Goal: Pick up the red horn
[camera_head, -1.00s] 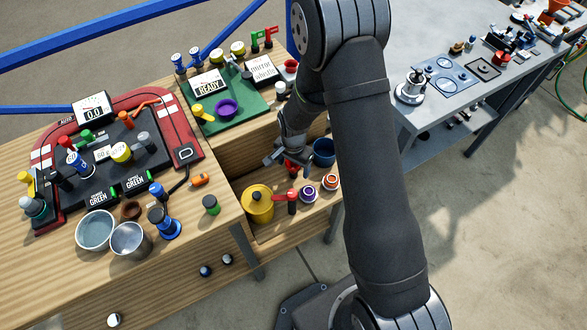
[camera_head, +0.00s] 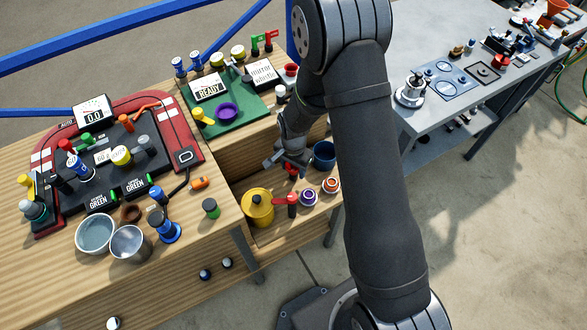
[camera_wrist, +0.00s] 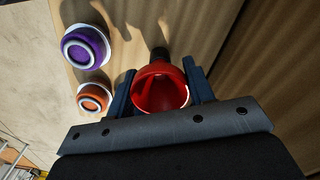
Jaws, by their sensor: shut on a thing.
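The red horn shows in the wrist view as a round, open red bell (camera_wrist: 160,90) with a dark part behind it. In the head view only a bit of its red (camera_head: 291,170) shows under my gripper (camera_head: 290,160). The two fingers of my gripper (camera_wrist: 160,95) stand on either side of the bell in the wrist view and are shut on it. The horn is over the lower wooden shelf. I cannot tell whether it touches the shelf.
A purple cup (camera_wrist: 85,48) and an orange cup (camera_wrist: 94,97) stand close beside the horn. A yellow can (camera_head: 258,208), a red-topped item (camera_head: 287,199) and a blue cup (camera_head: 324,154) are also near. A wooden wall (camera_wrist: 205,35) rises close on one side.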

